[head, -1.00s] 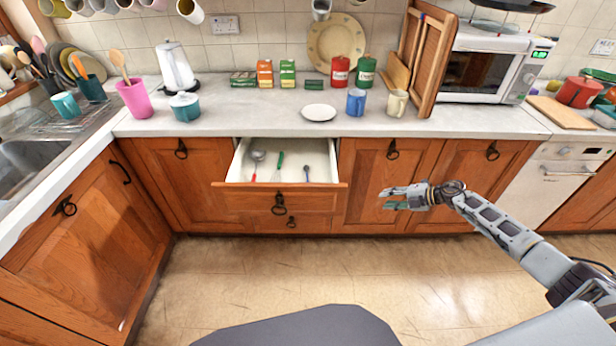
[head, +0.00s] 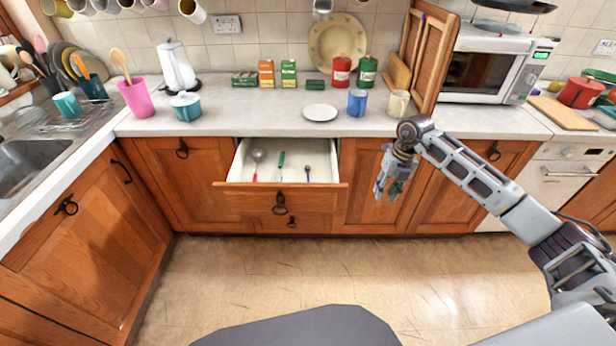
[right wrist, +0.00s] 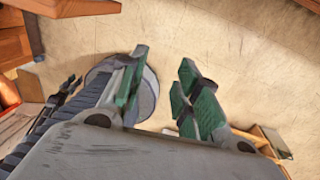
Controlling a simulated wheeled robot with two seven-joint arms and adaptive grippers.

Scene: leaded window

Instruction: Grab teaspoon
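A small spoon with a dark bowl (head: 307,170), which looks like the teaspoon, lies in the open drawer (head: 236,168) at the right of its contents. My right gripper (head: 387,188) hangs to the right of the drawer, pointing down in front of the cabinet doors. It is open and empty; its green finger pads stand apart in the right wrist view (right wrist: 163,62). The spoon cannot be made out in the right wrist view. My left gripper is not in view.
A larger red-handled spoon (head: 257,160) and a green-handled utensil (head: 281,162) lie in the same drawer. The drawer front (head: 240,196) stands out from the cabinets. A white plate (head: 320,112), a blue mug (head: 357,102) and a cream mug (head: 398,103) stand on the worktop above.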

